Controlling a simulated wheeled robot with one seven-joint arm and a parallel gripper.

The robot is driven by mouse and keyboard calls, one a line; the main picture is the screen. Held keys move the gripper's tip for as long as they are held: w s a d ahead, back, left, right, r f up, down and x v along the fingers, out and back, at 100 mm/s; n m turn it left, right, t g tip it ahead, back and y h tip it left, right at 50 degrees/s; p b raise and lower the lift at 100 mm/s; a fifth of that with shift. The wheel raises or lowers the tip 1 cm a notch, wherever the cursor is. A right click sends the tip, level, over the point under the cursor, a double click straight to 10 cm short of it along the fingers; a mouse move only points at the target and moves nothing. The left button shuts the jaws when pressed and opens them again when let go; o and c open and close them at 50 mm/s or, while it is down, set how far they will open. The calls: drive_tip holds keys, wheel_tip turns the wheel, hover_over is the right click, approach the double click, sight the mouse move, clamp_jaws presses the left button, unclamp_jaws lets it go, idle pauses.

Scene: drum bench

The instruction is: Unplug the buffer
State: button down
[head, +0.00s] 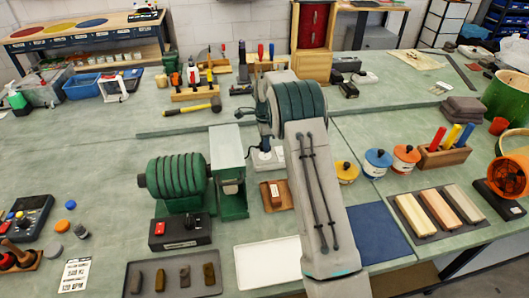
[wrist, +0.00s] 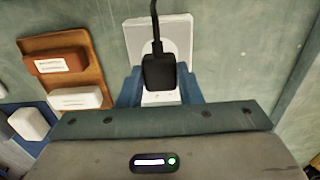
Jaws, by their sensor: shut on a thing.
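A black plug (wrist: 158,72) with a black cord (wrist: 155,22) shows in the wrist view, over a white socket plate (wrist: 178,32). My gripper (wrist: 160,84) is shut on the plug, with a blue finger on each side of it. I cannot tell whether the plug is fully seated in the socket. In the head view the white socket plate (head: 267,159) lies on the bench, partly under my wrist; the plug is not clear there. A green machine with a ribbed drum (head: 177,176), probably the buffer, stands to the left of it.
A brown tray (wrist: 83,52) with a red-brown and a white block lies left of the plate in the wrist view. A black switch box (head: 180,231) stands before the green machine. Lidded pots (head: 377,162) and a blue mat (head: 376,236) are to the right of my arm.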

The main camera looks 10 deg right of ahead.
drive_tip(key=shift+r+p, duration=0.65)
drive_tip(key=shift+r, duration=0.7)
drive_tip(key=c, duration=0.9)
unclamp_jaws()
drive_tip(key=shift+c, duration=0.2)
wheel_tip(320, 180, up, 14)
drive_tip(key=b, duration=0.2)
